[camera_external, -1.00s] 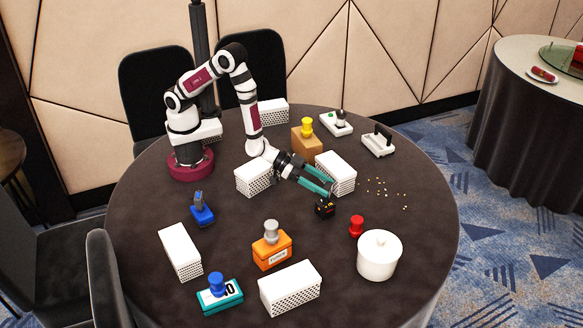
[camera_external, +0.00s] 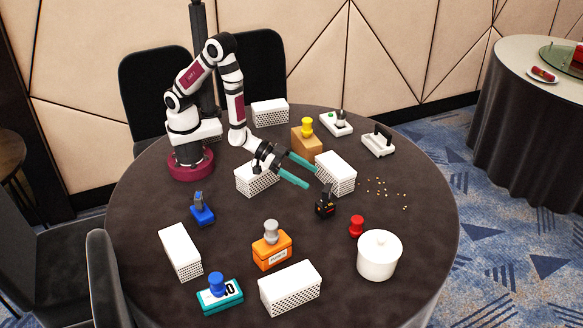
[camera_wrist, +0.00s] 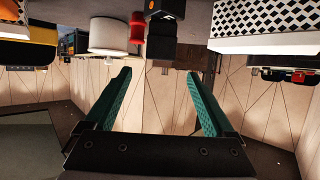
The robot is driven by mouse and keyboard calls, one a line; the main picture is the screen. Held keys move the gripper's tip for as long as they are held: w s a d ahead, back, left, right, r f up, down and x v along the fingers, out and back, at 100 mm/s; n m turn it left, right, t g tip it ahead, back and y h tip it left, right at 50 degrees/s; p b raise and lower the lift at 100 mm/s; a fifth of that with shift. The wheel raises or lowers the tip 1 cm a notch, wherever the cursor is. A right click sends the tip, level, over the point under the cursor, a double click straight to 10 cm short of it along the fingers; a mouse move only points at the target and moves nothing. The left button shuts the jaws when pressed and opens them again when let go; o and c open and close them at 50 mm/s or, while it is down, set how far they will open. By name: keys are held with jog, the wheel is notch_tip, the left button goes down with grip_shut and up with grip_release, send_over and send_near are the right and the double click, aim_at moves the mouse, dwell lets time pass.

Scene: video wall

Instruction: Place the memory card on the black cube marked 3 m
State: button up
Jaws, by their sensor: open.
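A small black cube (camera_external: 325,209) with orange-red marks stands on the dark round table, right of centre. A dark upright piece (camera_external: 327,191) stands on top of it, apparently the memory card; its face is too small to read. In the wrist view, which is upside down, the black cube (camera_wrist: 166,9) shows an orange mark, and the dark piece (camera_wrist: 162,45) appears against it. I cannot read "3 m". My gripper (camera_external: 312,175) is open and empty, up and left of the cube, apart from it. Its teal fingers (camera_wrist: 160,72) are spread in the wrist view.
White perforated boxes stand near my gripper, one right behind it (camera_external: 336,175) and one below my wrist (camera_external: 256,180). A red peg (camera_external: 357,226) and a white lidded pot (camera_external: 380,258) are right of the cube. An orange block (camera_external: 272,252) is front left. Table between them is clear.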

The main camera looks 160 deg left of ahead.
jog(key=s+d+r+m+g+h, duration=0.2)
jog(key=d+r+m+h, duration=0.15)
jog(key=d, duration=0.65)
jog(key=s+d+r+m+g+h, duration=0.15)
jog(key=d+m+h, duration=0.35)
jog(key=d, duration=0.5)
jog(key=s+d+r+m+g, duration=0.2)
jog(key=s+m+g, duration=0.1)
jog(key=s, duration=0.7)
jog(key=s+d+r+m+g, duration=0.2)
jog(key=s+r+m+g, duration=0.1)
jog(key=s, duration=0.6)
jog(key=shift+s+d+r+y, duration=0.25)
jog(key=shift+s+r+y, duration=0.1)
jog(key=shift+y, duration=0.1)
